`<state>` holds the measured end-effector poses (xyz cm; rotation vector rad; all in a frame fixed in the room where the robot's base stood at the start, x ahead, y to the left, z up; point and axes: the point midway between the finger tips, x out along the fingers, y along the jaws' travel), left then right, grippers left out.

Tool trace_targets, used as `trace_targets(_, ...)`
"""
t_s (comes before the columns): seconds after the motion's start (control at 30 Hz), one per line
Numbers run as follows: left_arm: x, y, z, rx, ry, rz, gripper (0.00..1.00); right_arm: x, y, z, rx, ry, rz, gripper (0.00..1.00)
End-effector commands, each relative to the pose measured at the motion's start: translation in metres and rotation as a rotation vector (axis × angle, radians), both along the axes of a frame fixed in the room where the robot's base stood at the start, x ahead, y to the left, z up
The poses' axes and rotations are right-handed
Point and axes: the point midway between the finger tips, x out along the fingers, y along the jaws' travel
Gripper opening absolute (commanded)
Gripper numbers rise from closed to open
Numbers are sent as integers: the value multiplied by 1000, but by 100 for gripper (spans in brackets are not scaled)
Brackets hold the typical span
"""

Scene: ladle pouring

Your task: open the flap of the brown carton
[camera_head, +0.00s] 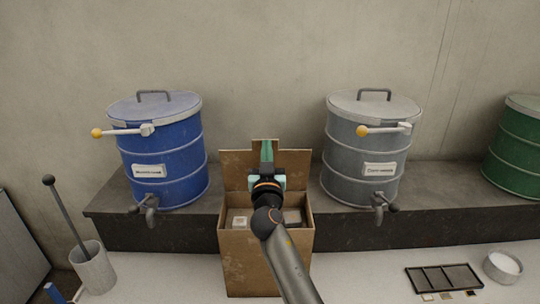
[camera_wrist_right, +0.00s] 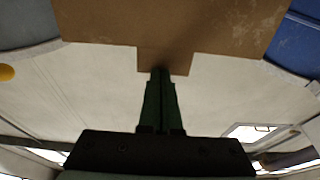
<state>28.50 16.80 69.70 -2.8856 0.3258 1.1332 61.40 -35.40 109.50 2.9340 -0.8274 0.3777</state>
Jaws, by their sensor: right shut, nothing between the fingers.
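The brown carton (camera_head: 262,262) stands on the light surface, in front of the dark ledge. Its flap (camera_head: 234,170) stands raised at the back, with a tab on its upper edge. My right gripper (camera_head: 267,150) is over the carton in front of the flap, its fingers shut and empty. In the right wrist view the flap (camera_wrist_right: 170,25) fills the top, and the fingertips (camera_wrist_right: 159,72) overlap its tab. I cannot tell whether they touch. Inside the carton are a pale block (camera_head: 240,221) and a greyish item (camera_head: 292,217), partly hidden by my arm. My left gripper is not in view.
A blue drum (camera_head: 165,160) and a grey drum (camera_head: 350,150) stand on the ledge (camera_head: 440,190) either side of the carton; a green drum (camera_head: 515,150) is far right. A pot with a rod (camera_head: 93,270) is left. A dark divided tray (camera_head: 443,279) and white bowl (camera_head: 502,267) lie right.

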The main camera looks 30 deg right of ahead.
Motion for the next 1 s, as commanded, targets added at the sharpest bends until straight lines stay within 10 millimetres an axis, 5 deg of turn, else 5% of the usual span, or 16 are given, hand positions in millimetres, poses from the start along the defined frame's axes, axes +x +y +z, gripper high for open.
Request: trace_targets(1.0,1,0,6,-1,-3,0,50,86,-49,8,130,207,1,0)
